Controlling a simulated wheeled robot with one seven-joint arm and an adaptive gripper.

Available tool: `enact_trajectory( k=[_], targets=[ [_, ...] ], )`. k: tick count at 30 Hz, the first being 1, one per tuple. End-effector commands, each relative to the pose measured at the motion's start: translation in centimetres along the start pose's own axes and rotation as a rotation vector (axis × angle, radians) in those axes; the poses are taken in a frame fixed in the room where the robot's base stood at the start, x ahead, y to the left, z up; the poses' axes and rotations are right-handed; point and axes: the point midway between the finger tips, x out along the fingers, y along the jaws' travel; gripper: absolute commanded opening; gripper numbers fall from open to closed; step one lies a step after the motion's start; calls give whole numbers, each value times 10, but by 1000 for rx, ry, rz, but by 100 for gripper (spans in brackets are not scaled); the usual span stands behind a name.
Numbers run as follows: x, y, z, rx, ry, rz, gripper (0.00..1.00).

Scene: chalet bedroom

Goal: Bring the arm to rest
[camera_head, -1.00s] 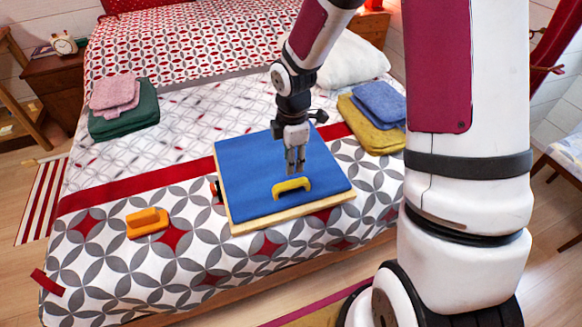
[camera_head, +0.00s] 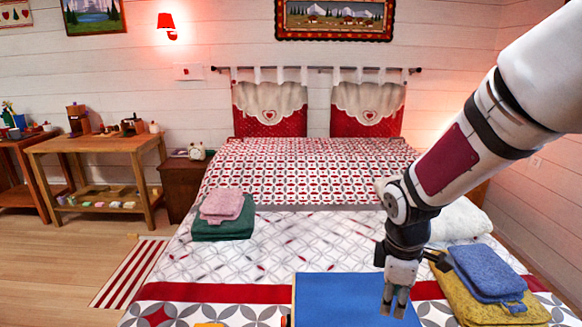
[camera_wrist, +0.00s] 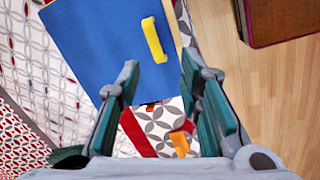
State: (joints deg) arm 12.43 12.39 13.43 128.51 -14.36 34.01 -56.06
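My gripper (camera_head: 394,304) hangs pointing down over the blue board (camera_head: 330,300) on the bed, near the board's right side in the head view. In the wrist view, the two fingers of my gripper (camera_wrist: 160,68) stand apart with nothing between them. Beyond them lie the blue board (camera_wrist: 95,45) and its yellow handle (camera_wrist: 153,40), clear of the fingertips. The handle is not visible in the head view. My arm comes in from the upper right, bent down at the wrist.
The bed (camera_head: 270,255) fills the middle. Blue and mustard folded cloths (camera_head: 485,272) lie close right of my gripper. Pink and green cloths (camera_head: 223,215) lie at left. A wooden table (camera_head: 95,145) stands at far left.

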Motion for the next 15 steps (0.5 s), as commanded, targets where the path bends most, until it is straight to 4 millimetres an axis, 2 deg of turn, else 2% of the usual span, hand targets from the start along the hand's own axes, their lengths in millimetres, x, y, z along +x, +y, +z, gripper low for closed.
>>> enact_trajectory(
  k=[1,6,15],
  targets=[
    [-28,-8,6,67,-4,25,33],
    [-94,-37,25,315,3,79,33],
    [-187,-108,55,749,95,132,33]
  ],
)
